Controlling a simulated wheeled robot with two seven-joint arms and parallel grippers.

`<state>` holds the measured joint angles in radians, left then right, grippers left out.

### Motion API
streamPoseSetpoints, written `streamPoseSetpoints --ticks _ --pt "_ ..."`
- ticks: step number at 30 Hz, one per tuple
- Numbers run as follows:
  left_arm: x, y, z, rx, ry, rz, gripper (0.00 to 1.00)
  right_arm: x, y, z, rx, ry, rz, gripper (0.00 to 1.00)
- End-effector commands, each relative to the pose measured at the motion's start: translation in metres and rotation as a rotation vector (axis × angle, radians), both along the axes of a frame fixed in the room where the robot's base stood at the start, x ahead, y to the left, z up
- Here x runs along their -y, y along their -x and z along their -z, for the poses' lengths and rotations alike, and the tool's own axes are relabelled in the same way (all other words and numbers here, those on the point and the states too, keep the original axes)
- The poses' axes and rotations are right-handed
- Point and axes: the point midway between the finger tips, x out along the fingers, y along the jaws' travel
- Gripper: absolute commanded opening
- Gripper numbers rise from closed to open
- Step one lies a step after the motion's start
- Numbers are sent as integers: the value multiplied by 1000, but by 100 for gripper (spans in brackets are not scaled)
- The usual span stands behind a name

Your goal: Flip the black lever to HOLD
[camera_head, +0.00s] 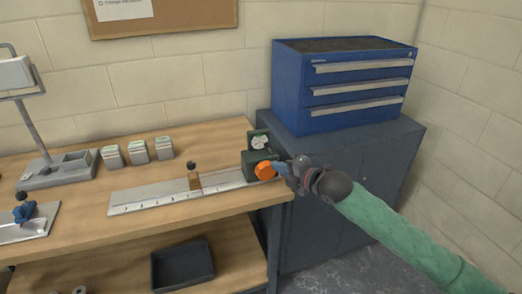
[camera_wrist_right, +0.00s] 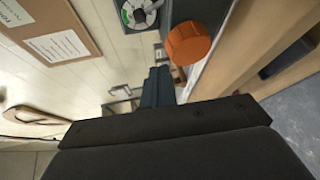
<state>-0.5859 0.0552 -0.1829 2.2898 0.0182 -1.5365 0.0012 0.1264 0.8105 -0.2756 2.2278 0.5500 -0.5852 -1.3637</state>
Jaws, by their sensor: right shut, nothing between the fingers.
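A dark green box (camera_head: 258,157) stands at the right end of a long metal rail on the workbench. On its face is a pale round dial (camera_head: 259,142) with a small dark piece on it. The dial (camera_wrist_right: 128,12) also shows at the top of the right wrist view, with a dark lever-like piece (camera_wrist_right: 145,16) across it; its label is unreadable. An orange knob (camera_head: 265,171) sits low at the box's front. My right gripper (camera_head: 281,170) is shut and empty just right of the knob; I cannot tell whether they touch. My left gripper is out of view.
A brass slider with a black knob (camera_head: 192,167) sits on the rail (camera_head: 140,197). Small grey blocks (camera_head: 138,151) stand behind it. A blue drawer chest (camera_head: 340,85) stands on a grey cabinet (camera_head: 380,150) at right. A dark bin (camera_head: 183,265) is on the lower shelf.

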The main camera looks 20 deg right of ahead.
Motion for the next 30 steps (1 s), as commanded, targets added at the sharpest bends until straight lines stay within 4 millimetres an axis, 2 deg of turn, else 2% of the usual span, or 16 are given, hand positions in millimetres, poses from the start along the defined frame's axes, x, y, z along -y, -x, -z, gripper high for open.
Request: streamPoseSetpoints --ticks 9,23,27,30 --pt "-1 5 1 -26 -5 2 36 -1 0 -3 109 165 -42 0" --pt "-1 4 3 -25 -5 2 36 -2 -2 -3 114 173 -43 0" --pt "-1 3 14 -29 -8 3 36 -6 -10 -3 113 171 -41 0" --pt "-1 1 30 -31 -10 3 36 -12 -20 -2 114 170 -42 0"
